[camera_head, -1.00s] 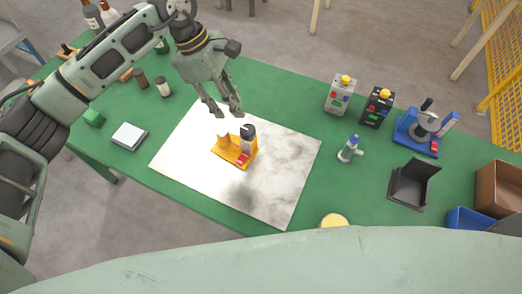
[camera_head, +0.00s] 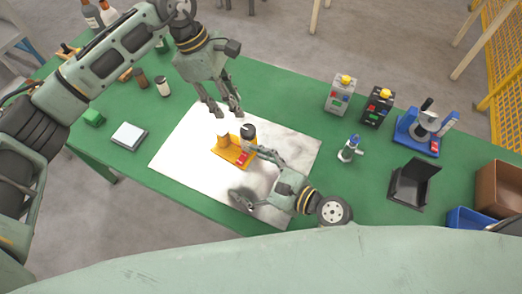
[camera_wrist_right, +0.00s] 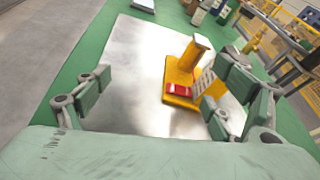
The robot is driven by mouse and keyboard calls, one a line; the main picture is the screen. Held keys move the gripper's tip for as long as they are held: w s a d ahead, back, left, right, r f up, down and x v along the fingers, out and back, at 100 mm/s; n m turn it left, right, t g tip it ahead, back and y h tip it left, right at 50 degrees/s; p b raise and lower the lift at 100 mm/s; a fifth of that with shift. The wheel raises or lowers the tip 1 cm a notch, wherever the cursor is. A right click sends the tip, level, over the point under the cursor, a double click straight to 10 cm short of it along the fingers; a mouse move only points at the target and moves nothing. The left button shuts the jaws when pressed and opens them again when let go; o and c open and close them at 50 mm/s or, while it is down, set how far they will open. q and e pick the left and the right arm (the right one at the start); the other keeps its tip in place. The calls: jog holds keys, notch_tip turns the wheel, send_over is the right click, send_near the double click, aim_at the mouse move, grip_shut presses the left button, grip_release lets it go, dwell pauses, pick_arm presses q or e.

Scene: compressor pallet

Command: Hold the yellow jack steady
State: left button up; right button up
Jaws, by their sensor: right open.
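The yellow jack (camera_head: 228,151) stands on the pale metal sheet. It has a flat yellow base, a pale-topped post, a red part and a grey, black-topped upright (camera_head: 248,133). The right wrist view shows the jack (camera_wrist_right: 190,66) too, with its red part facing me. My right gripper (camera_head: 243,173) is open at the near right of the jack, one finger close to the upright; contact cannot be told.
The metal sheet (camera_head: 190,165) lies on the green table (camera_head: 300,85). A grey box (camera_head: 342,95), a black box (camera_head: 377,107), a small bottle (camera_head: 349,148), a blue-based device (camera_head: 418,135) and a dark open bin (camera_head: 408,190) stand at the right. A scale (camera_head: 129,135) lies at the left.

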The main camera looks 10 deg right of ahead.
aim_at(228, 143)
jog(key=w+d, duration=0.1)
jog(key=w+d+m, duration=0.1)
jog(key=w, duration=0.1)
jog(key=w+d+m, duration=0.1)
jog(key=w+d, duration=0.1)
jog(key=shift+w+r+g+h, duration=0.1)
jog(key=shift+r+g+h, duration=0.2)
jog(key=shift+g, duration=0.1)
jog(key=shift+m, duration=0.3)
jog(key=x, duration=0.7)
jog(key=shift+w+a+f, duration=0.15)
jog(key=shift+w+a, duration=0.05)
jog(key=shift+c, duration=0.4)
grip_shut()
